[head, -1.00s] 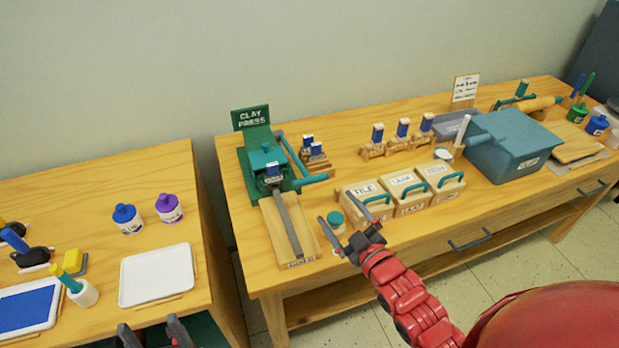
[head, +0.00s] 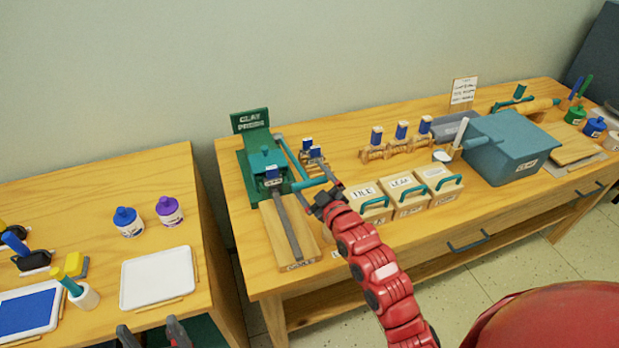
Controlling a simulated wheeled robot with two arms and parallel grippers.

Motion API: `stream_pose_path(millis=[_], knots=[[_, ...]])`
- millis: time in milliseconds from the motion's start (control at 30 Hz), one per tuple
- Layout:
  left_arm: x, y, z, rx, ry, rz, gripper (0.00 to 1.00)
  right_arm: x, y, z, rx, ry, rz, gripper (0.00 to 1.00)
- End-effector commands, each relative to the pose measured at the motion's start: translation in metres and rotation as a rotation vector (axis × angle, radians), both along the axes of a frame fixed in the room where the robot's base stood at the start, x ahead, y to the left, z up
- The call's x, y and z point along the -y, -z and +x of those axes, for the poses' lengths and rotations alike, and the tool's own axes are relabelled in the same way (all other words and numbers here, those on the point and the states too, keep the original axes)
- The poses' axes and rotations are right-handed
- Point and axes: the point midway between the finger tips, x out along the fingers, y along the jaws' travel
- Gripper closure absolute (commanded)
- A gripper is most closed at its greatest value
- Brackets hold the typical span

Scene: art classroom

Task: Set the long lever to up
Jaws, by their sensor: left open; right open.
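The green clay press (head: 262,160) stands at the left end of the right-hand table. Its long lever (head: 287,153) runs forward along the press's right side, lying low, and ends in a teal crosswise handle (head: 307,184). My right gripper (head: 315,184) is open at this handle, with one finger on the near side and one on the far side. I cannot tell whether they touch it. My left gripper (head: 155,335) is open at the bottom edge, away from the press.
A wooden board with a grey strip (head: 287,230) lies in front of the press. Small blue-topped stamps (head: 311,153) stand just behind the handle. Handled wooden boxes (head: 408,188) sit right of my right gripper. A teal bin (head: 508,148) stands further right.

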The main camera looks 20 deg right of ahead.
Motion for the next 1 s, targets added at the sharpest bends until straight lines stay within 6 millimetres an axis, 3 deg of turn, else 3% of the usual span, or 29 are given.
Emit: stream_pose_path(millis=[100,633,1000], knots=[[0.0000,0.0001,0.0000,0.000,0.000,0.000,0.25,0.0002,0.0004,-0.0003,-0.001,0.001,0.000,0.04],[0.0000,0.0001,0.0000,0.000,0.000,0.000,0.25,0.0003,0.0011,-0.0006,-0.003,0.000,0.003,0.99],[0.0000,-0.0038,-0.0001,0.000,0.000,0.000,0.25,0.0002,-0.0054,0.0007,-0.021,-0.001,0.007,1.00]])
